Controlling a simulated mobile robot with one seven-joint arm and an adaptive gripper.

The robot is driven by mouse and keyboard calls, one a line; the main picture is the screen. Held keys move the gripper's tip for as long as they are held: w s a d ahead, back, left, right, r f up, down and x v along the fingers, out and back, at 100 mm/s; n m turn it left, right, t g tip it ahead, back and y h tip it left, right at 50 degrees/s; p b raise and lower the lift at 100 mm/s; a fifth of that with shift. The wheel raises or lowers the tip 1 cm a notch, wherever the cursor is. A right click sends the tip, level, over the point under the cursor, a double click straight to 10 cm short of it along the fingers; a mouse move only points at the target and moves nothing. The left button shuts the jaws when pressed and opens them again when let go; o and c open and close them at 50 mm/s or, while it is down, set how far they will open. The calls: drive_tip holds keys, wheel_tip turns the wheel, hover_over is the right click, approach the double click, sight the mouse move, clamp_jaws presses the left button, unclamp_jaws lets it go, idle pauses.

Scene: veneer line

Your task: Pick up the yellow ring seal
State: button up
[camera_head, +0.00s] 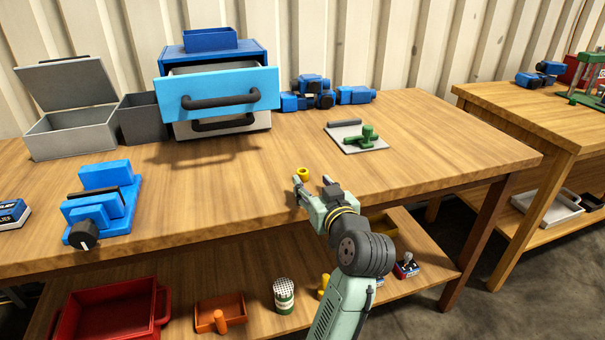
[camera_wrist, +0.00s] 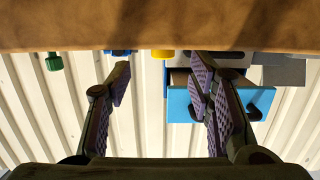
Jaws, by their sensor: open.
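The yellow ring seal (camera_head: 304,174) is a small yellow ring on the wooden table top, near its front middle. In the wrist view, which is upside down, the ring seal (camera_wrist: 162,54) shows at the table surface, between and beyond the two fingers. My gripper (camera_head: 312,184) is open and empty, just in front of the ring seal on the near side. In the wrist view the gripper (camera_wrist: 160,75) has its fingers spread wide, with purple pads facing inward. I cannot tell from these views whether a finger touches the ring.
Behind the ring stands a blue cabinet (camera_head: 168,66) with its light-blue drawer (camera_head: 180,103) pulled out. A grey plate with a green handle (camera_head: 367,136) lies to the right. A blue clamp-like device (camera_head: 100,207) sits at left. The table around the ring is clear.

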sight(302, 170)
drive_tip(key=x, duration=0.1)
drive_tip(key=p+x, duration=0.1)
drive_tip(key=x, duration=0.2)
drive_tip(key=shift+w+a+r+p, duration=0.2)
drive_tip(key=shift+a+r+p, duration=0.1)
drive_tip(key=shift+a+p, duration=0.05)
drive_tip(key=shift+w+f, duration=0.1)
drive_tip(key=shift+w, duration=0.2)
drive_tip(key=shift+c, duration=0.2)
drive_tip(key=c, duration=1)
